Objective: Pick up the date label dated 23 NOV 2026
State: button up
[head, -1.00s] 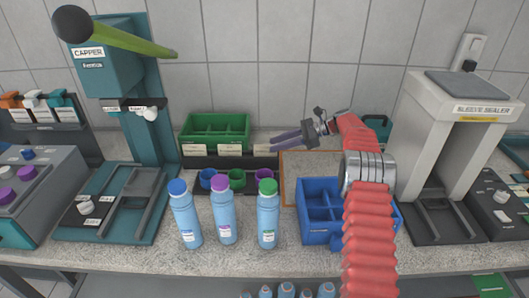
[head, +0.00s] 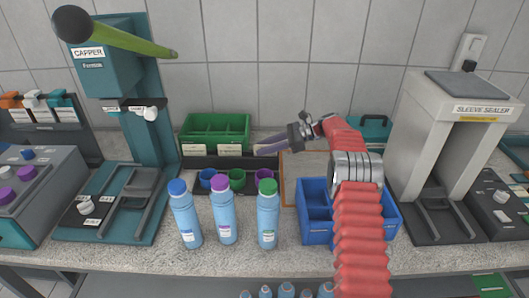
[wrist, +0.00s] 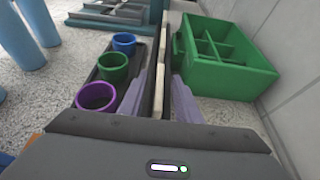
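Pale date labels stand in a row along the black cap rack; the left label (head: 197,149) and middle label (head: 230,149) show in the head view, with print too small to read.
A green divided crate (head: 215,133) stands behind the rack. The black rack (head: 190,163) holds blue, green and purple cups in front. Three capped blue bottles (head: 225,218) stand nearer the front edge. A blue divided bin (head: 315,228) sits below my arm.

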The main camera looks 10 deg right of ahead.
aim_at(265, 145)
grip_shut()
dwell(0.4)
dwell(0.4)
notch_tip(265, 145, up, 18)
dwell(0.5)
dwell(0.4)
